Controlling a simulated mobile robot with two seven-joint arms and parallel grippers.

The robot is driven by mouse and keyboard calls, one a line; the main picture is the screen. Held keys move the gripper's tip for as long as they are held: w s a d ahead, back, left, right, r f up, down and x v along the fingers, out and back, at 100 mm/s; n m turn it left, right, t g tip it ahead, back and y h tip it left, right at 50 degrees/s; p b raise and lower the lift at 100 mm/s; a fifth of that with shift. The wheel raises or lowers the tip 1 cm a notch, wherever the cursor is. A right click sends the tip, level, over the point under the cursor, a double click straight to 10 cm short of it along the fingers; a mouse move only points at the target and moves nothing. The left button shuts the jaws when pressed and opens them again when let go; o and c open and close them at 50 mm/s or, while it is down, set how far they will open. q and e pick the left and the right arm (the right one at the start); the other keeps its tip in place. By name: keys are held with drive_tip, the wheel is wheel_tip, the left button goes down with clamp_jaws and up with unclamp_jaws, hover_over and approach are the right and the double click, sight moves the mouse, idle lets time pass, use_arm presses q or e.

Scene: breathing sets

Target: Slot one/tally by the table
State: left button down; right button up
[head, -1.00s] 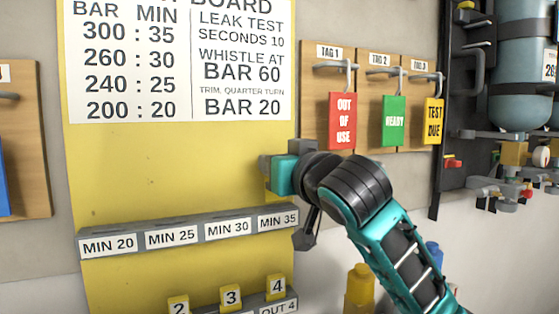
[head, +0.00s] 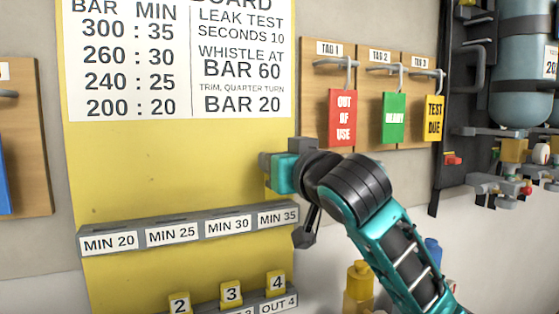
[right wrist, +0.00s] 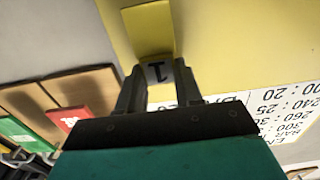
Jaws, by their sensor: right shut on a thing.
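My right gripper (head: 272,170) is beside the right edge of the yellow board (head: 170,165), above the MIN 35 end of the grey slot rail (head: 190,226). In the right wrist view my right gripper (right wrist: 160,95) is shut on a yellow tally (right wrist: 148,30) marked 1. The head view does not show this tally clearly. The rail has slots labelled MIN 20, MIN 25, MIN 30 and MIN 35. Yellow tallies 2 (head: 179,303), 3 (head: 231,293) and 4 (head: 277,283) stand in a lower rail, by a label OUT 4. My left gripper is not in view.
A printed table (head: 180,60) of BAR and MIN values is on the upper board. Red (head: 342,117), green (head: 394,118) and yellow (head: 433,118) tags hang on hooks at right. A cylinder set (head: 522,75) stands at far right. Board space above the rail is clear.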

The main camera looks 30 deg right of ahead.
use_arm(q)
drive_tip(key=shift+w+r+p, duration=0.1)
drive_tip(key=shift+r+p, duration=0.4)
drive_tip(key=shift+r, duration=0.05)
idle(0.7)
